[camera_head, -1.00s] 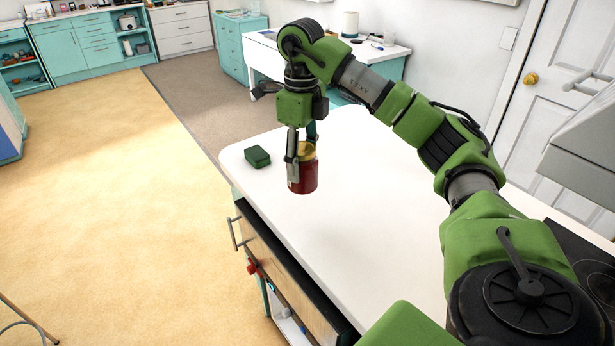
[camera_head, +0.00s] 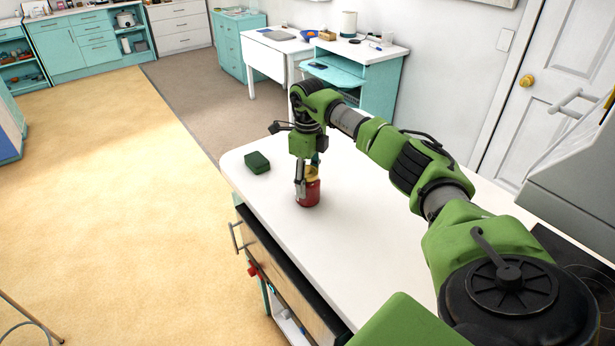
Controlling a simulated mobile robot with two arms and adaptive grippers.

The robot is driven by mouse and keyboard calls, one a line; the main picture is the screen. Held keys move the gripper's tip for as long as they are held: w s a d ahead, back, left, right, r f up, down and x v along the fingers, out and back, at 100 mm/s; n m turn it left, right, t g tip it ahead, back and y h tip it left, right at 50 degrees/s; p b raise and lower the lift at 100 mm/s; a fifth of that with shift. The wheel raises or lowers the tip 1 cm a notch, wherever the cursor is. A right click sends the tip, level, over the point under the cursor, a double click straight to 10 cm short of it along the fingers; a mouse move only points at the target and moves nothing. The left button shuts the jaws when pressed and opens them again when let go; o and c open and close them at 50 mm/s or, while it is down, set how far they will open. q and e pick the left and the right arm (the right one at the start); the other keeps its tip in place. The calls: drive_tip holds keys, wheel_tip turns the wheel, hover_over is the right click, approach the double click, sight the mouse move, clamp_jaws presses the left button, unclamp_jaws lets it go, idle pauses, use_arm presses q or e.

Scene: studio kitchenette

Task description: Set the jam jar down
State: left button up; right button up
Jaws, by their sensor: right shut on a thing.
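The jam jar (camera_head: 309,195) is red with a yellowish lid and is upright at the white countertop (camera_head: 350,250), near its left edge. Its base looks level with the counter surface, but I cannot tell for sure whether it touches. My right gripper (camera_head: 307,180) points down from above and is shut on the jar, its fingers on either side of the upper part. The fingers hide part of the lid. My left gripper is not in view.
A small dark green box (camera_head: 257,162) lies on the counter just behind and left of the jar. A drawer (camera_head: 285,270) under the counter's left side stands open. The counter's middle is clear. A dark cooktop (camera_head: 575,262) is at the right.

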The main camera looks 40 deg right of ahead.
drive_tip(key=shift+f, duration=0.1)
drive_tip(key=o, duration=1.6)
drive_tip(key=shift+w+r+b, duration=0.1)
drive_tip(key=shift+r+b, duration=0.2)
drive_tip(key=shift+r, duration=0.1)
wheel_tip(320, 180, up, 11)
drive_tip(key=b, duration=0.2)
drive_tip(key=shift+r+b, duration=0.2)
drive_tip(key=shift+b, duration=0.1)
drive_tip(key=shift+a, duration=0.15)
